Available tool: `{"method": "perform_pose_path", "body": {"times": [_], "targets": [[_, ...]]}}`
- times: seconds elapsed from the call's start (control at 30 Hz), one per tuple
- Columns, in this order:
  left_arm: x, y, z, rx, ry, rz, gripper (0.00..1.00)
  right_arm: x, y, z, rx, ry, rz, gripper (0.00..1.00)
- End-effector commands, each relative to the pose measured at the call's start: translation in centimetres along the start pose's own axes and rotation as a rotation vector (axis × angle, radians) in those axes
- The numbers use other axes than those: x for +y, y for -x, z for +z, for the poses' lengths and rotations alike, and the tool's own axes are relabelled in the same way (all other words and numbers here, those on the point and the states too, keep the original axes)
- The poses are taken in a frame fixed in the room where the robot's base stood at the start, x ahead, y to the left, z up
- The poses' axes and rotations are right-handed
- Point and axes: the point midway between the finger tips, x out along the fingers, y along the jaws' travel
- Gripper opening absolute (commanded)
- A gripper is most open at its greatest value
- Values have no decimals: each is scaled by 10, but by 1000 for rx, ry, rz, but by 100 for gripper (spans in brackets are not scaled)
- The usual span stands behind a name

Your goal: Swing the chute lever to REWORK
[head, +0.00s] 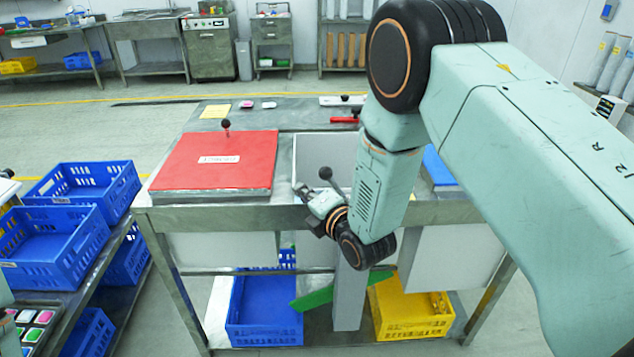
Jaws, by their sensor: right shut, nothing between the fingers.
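A black ball knob (325,173) on a short stem stands at the front of the open grey bin in the work table; it may be the chute lever. My right gripper (311,206) is shut and empty just below and left of this knob; I cannot tell if they touch. A grey chute (348,298) hangs below the table front. A green flap (313,298) slants at its lower end, its left end low over the blue crate (263,335). A yellow crate (420,327) stands right of the chute. No REWORK marking is readable. My left gripper is out of view.
A blue lid (438,168) is partly hidden by my right arm. A red handle (343,120) lies behind the open bin (318,150). Blue crates (55,245) fill a rack at left.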

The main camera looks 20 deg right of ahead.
Motion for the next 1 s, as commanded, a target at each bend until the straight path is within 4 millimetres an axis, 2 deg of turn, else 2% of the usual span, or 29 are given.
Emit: {"method": "perform_pose_path", "body": {"times": [0.1,0.2,0.4,1.0], "targets": [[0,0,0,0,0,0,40,0,-18,0,0,0,2,0],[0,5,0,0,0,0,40,1,-10,18,-6,-4,-2,0],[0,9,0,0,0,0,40,1,-4,34,-2,-1,0,0],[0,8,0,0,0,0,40,0,-2,40,-1,-8,5,0]]}}
